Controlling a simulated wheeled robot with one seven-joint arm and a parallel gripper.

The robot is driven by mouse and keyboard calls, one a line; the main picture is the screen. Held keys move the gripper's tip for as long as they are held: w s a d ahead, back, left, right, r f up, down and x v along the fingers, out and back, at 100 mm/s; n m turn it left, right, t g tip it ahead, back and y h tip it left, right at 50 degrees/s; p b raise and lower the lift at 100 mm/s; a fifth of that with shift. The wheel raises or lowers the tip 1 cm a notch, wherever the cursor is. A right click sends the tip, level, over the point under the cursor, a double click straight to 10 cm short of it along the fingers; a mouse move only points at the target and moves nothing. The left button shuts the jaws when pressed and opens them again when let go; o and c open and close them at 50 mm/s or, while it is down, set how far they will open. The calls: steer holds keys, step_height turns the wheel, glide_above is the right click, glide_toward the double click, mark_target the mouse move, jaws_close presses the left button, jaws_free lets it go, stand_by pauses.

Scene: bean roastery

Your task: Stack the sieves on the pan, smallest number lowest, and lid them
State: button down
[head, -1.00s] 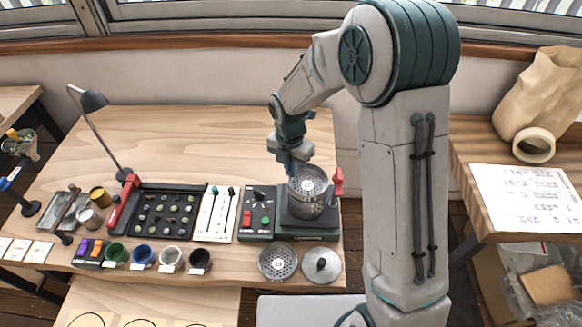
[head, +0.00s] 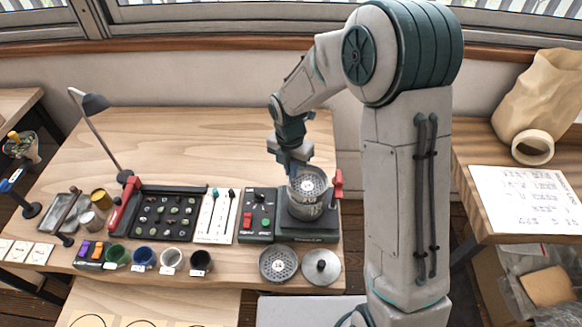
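A stack of round metal sieves (head: 307,201) stands on the dark shaker base at the right of the table. The top sieve (head: 309,183) shows a perforated mesh and a number label too small to read surely. My gripper (head: 292,171) points down at the left rim of the top sieve, touching or very close to it. Its fingers are too small and overlapped to show whether they are shut on the rim. Another sieve (head: 278,264) lies flat near the front table edge. The lid (head: 321,267), with a dark knob, lies to its right. The pan is not clearly distinguishable within the stack.
A red clamp or handle (head: 338,184) rises right of the stack. The control panel (head: 257,213) is on its left. Several cups, a black bean tray (head: 167,213) and a lamp (head: 95,104) occupy the left. The back of the table is clear.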

steer(key=shift+f+b, duration=0.6)
steer(key=shift+f, duration=0.25)
steer(key=shift+r, duration=0.25)
steer(key=shift+r+p, duration=0.6)
steer(key=shift+p, duration=0.1)
steer(key=shift+f+b, duration=0.45)
steer(key=shift+f, duration=0.3)
stand_by(0.9)
steer(key=c, duration=1.9)
jaws_free()
step_height(320, 180, up, 11)
steer(key=p, duration=0.8)
steer(key=shift+a, duration=0.15)
